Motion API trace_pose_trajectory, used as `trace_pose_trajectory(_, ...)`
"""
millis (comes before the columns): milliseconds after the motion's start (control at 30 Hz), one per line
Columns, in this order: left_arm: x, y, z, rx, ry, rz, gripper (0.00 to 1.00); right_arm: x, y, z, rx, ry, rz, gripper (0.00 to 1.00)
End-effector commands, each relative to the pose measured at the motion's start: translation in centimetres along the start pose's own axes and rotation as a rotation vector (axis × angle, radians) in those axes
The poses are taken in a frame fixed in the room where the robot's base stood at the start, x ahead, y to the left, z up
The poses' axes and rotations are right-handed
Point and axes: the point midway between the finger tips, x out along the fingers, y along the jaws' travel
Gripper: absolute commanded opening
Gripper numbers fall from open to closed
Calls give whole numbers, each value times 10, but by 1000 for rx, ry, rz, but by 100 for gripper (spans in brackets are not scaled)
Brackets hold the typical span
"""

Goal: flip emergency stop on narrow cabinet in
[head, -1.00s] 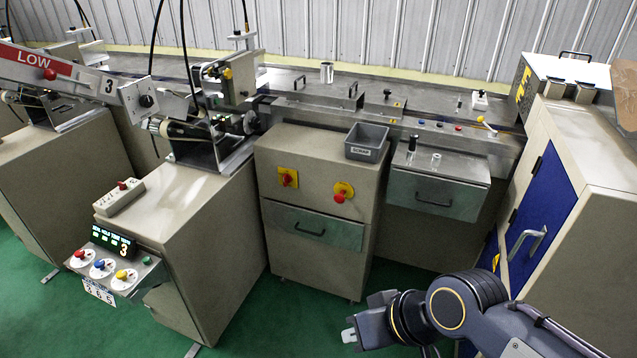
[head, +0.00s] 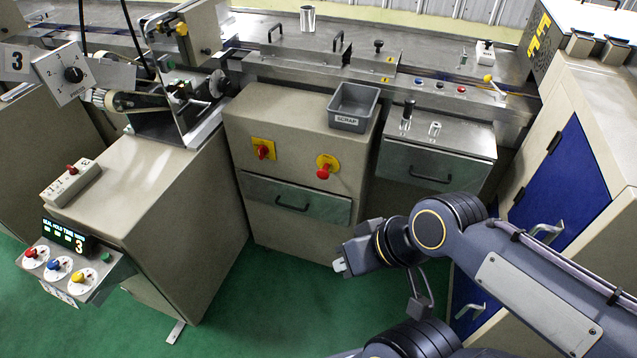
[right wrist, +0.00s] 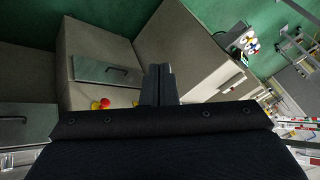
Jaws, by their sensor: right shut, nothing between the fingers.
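The emergency stop (head: 323,172) is a red mushroom knob on a round yellow plate, on the front of the narrow beige cabinet (head: 290,227), above its drawer. It also shows in the right wrist view (right wrist: 104,103), left of the fingers, in an upside-down picture. My right gripper (head: 341,265) is shut and empty, in front of the cabinet's lower right side, below the emergency stop and apart from it. Its closed fingers also show in the right wrist view (right wrist: 159,85). My left gripper is in neither current view.
A red rotary switch on a square yellow plate (head: 263,150) sits left of the emergency stop. A grey SCRAP bin (head: 354,107) stands on the cabinet top. A steel drawer unit (head: 436,165) and a blue-doored cabinet (head: 560,185) are to the right. Green floor is clear in front.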

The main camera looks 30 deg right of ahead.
Motion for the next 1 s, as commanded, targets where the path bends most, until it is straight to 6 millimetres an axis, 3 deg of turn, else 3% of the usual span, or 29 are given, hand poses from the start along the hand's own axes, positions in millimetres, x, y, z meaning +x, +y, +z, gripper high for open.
trace_pose_trajectory(133, 38, -17, 19, 0, 0, 0, 36, 49, 45, 20, -231, -173, 141, 0)
trace_pose_trajectory(267, 85, -39, 43, 0, -1, 0, 36, 104, 116, 27, -627, -446, 372, 0)
trace_pose_trajectory(400, 134, -61, 68, 0, -1, 0, 36, 158, 183, -7, -1123, -764, 670, 0)
trace_pose_trajectory(500, 166, -76, 84, 0, -1, 0, 36, 198, 203, -52, -1459, -961, 900, 0)
trace_pose_trajectory(567, 183, -84, 93, 0, -1, 0, 36, 223, 202, -80, -1638, -1058, 1038, 0)
trace_pose_trajectory(700, 211, -97, 107, 0, -1, 0, 36, 277, 175, -130, -1955, -1204, 1335, 0)
trace_pose_trajectory(833, 224, -102, 113, 0, -1, 0, 36, 309, 145, -154, -2117, -1256, 1527, 0)
trace_pose_trajectory(1000, 226, -104, 114, 0, 0, 0, 36, 320, 129, -164, -2180, -1270, 1620, 0)
